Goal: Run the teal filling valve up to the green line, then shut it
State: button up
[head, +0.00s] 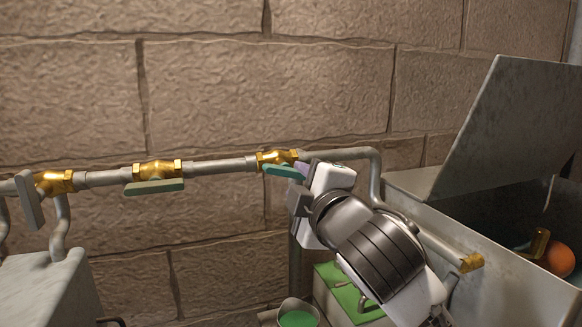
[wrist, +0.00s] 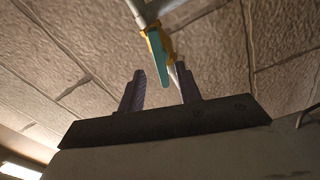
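The teal valve handle (head: 283,171) hangs on the right-hand brass valve (head: 277,157) of the wall pipe and lies roughly along the pipe. My gripper (head: 301,169) is at the handle's right end in the head view. In the wrist view my gripper (wrist: 161,76) has its two fingers apart, with the teal handle (wrist: 158,58) just beyond and between the tips. I cannot tell whether they touch it. A round vessel with a green inside (head: 298,318) is cut off at the bottom edge. I cannot make out a green line.
A sage-green handle (head: 153,187) is on the middle valve, and a grey handle (head: 29,200) on the left one. An open metal box (head: 505,280) with an orange ball (head: 559,260) stands right. A green panel (head: 343,292) is below my arm. The stone wall is close behind the pipe.

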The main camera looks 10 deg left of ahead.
aim_at(290, 175)
jog(key=shift+p+x, duration=0.45)
jog(key=shift+x, duration=1.8)
grip_shut()
